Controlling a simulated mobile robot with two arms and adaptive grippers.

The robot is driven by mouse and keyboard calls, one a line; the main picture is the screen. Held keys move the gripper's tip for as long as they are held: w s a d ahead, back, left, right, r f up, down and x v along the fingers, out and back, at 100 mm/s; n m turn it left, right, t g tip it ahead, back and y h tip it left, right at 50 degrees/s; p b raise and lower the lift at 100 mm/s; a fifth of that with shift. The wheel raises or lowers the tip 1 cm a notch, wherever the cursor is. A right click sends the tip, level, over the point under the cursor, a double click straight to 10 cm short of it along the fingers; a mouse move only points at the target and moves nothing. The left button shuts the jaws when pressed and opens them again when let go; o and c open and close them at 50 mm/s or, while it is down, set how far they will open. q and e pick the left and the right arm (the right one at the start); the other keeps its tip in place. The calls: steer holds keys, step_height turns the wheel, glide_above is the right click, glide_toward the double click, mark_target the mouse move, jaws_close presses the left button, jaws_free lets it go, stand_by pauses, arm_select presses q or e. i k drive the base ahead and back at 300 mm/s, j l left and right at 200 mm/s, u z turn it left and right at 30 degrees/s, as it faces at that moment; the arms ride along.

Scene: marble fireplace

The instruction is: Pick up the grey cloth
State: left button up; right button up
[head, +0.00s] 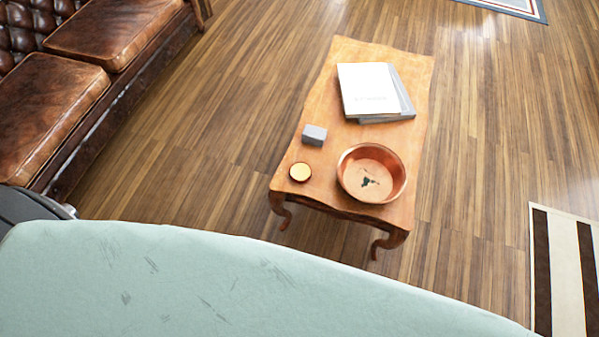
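No grey cloth can be made out for certain in the head view. A small grey block-shaped thing (314,135) sits on the wooden coffee table (345,65), near its left edge. It is boxy with a lighter top, and I cannot tell whether it is folded cloth or a solid box. Neither of my grippers is in view.
The table also bears a copper bowl (394,178), a small round yellow-topped item (300,172) and stacked books (368,88). A brown leather sofa (50,105) stands left. A pale green scratched surface (200,285) fills the bottom.

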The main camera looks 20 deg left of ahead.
mark_target(312, 135)
steer(key=i+j+z, duration=0.2)
steer(key=j+z, duration=0.2)
steer(key=j, duration=0.2)
steer(key=i+j+z, duration=0.1)
steer(key=j+z, duration=0.25)
steer(key=j, duration=0.3)
steer(key=j+z, duration=0.4)
steer(key=j, duration=0.3)
